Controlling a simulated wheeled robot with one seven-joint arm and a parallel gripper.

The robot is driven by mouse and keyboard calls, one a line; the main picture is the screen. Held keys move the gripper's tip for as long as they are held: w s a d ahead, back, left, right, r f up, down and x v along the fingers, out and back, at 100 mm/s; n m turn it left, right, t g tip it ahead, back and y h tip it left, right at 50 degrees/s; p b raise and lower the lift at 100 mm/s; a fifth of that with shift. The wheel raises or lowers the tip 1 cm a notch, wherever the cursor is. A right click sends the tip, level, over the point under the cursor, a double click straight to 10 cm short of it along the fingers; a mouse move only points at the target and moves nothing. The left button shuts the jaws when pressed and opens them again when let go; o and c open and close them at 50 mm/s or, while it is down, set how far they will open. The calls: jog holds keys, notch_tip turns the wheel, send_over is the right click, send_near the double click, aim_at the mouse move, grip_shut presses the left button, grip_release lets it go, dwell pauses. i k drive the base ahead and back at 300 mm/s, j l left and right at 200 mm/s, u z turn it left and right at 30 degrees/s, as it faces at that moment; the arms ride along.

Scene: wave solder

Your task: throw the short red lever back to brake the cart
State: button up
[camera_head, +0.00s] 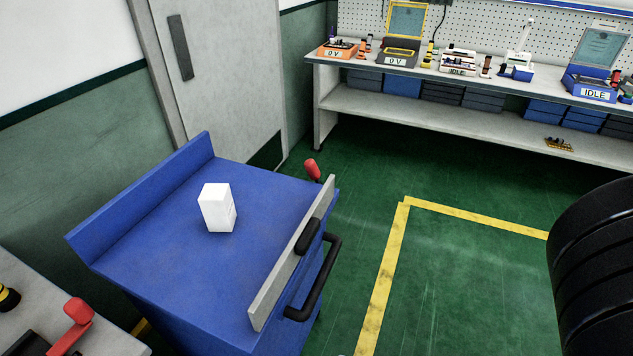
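The cart (150,240) is a blue box-like cart with a raised back panel on its left side. A short red lever (312,169) sticks up at its far right corner, with a rounded red grip on a dark stem. The lever's base is hidden behind the cart's edge. A grey bar (290,255) runs along the cart's right side, with a black grip on it and a black push handle (320,290) outside it. My gripper is not in view.
A white box (217,208) stands on the cart top. A red-handled object (75,320) sits on a grey surface at the lower left. A workbench (420,108) with devices stands at the back. Green floor with a yellow line (385,275) is clear right of the cart. A grey door (220,70) is behind.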

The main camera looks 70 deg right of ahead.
aim_at(310, 165)
jog(key=i+l+z, duration=0.1)
jog(key=z, duration=0.3)
jog(key=i+z, duration=0.15)
jog(key=z, duration=0.2)
jog(key=i+l+z, duration=0.1)
jog(key=z, duration=0.3)
